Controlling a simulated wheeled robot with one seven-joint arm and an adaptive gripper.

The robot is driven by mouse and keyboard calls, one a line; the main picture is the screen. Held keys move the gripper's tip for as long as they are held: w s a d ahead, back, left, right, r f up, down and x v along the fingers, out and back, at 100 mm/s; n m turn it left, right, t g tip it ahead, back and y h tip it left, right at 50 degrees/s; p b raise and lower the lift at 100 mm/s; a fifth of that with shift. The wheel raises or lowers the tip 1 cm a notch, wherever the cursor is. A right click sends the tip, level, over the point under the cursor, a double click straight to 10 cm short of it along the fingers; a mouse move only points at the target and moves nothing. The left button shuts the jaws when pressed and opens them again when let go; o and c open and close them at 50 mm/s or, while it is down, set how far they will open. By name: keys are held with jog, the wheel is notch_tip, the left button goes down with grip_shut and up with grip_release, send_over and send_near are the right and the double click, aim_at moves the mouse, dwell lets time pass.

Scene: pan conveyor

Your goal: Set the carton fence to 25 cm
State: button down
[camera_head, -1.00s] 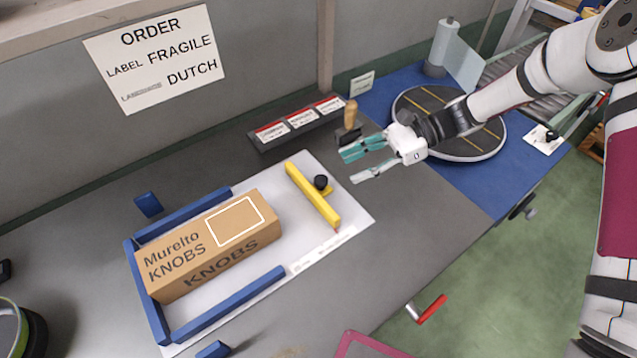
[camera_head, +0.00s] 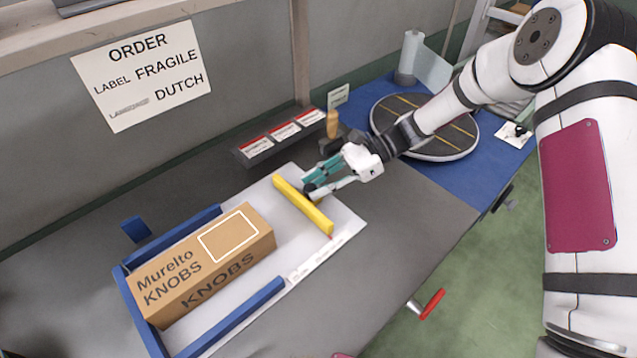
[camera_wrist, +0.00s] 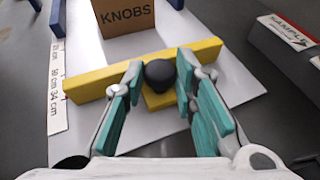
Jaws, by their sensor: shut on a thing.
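The carton fence is a yellow bar (camera_head: 302,206) lying across the right part of the white board (camera_head: 345,222). In the wrist view the fence (camera_wrist: 95,84) carries a round black knob (camera_wrist: 160,75) on a yellow tab. My gripper (camera_head: 312,186) is at the knob, with its teal fingers on both sides; it is shut on the knob. The brown carton marked Murelto KNOBS (camera_head: 190,285) lies on the board to the left of the fence, with a gap between them. A scale with cm marks (camera_wrist: 57,85) runs along the board's edge; the fence's exact reading is too small to tell.
Blue rails (camera_head: 235,317) border the carton. A rack of labelled stamps (camera_head: 283,137) stands behind the board, with a wooden-handled stamp (camera_head: 332,124) by my gripper. A round turntable (camera_head: 455,140) is on the blue mat at right. An order sign (camera_head: 143,75) hangs on the wall.

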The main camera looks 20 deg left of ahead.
jog(key=s+a+p, duration=0.1)
jog(key=s, duration=0.1)
jog(key=s+a+p, duration=0.1)
jog(key=s+a, duration=0.1)
jog(key=s, duration=0.1)
jog(key=s+a+p, duration=0.1)
jog(key=s, duration=0.2)
jog(key=shift+s+a+p, duration=0.15)
jog(key=shift+a+p, duration=0.15)
jog(key=shift+a, duration=0.1)
jog(key=c, duration=1.3)
grip_release()
jog(key=v, duration=1.1)
jog(key=shift+f, duration=0.1)
jog(key=shift+w+d+r, duration=0.2)
jog(key=shift+w+d, duration=0.15)
jog(key=shift+d, duration=0.05)
